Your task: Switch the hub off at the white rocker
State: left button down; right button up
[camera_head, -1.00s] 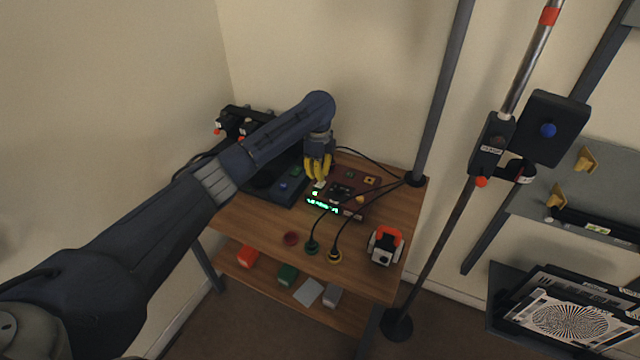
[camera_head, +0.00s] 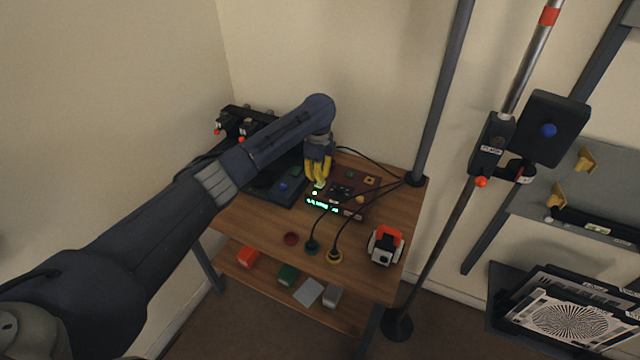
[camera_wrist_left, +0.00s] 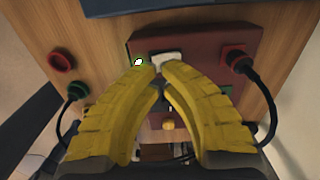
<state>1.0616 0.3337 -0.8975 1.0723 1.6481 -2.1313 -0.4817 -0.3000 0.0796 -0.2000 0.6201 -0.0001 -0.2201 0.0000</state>
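The hub is a dark red box (camera_head: 352,207) on the wooden table, with a lit green display (camera_head: 322,206) on its front. In the left wrist view the hub (camera_wrist_left: 208,45) fills the upper middle. The white rocker (camera_wrist_left: 168,57) sits on its face, partly covered by my fingertips. My left gripper (camera_head: 319,181) is over the hub's left part, yellow fingers pointing down. In the left wrist view its fingertips (camera_wrist_left: 157,68) come together right at the rocker, with nothing seen held. Whether they touch it I cannot tell. My right gripper is out of view.
Black cables run from the hub to a green socket (camera_head: 311,247) and a yellow one (camera_head: 334,256). A red ring (camera_head: 291,239) is left of them. An orange-and-white device (camera_head: 384,246) stands at the right edge. A dark post (camera_head: 440,95) rises behind.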

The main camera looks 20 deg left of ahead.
aim_at(319, 186)
pick_arm(q)
jog(key=shift+f, duration=1.7)
dwell(1.0)
jog(key=shift+r, duration=3.55)
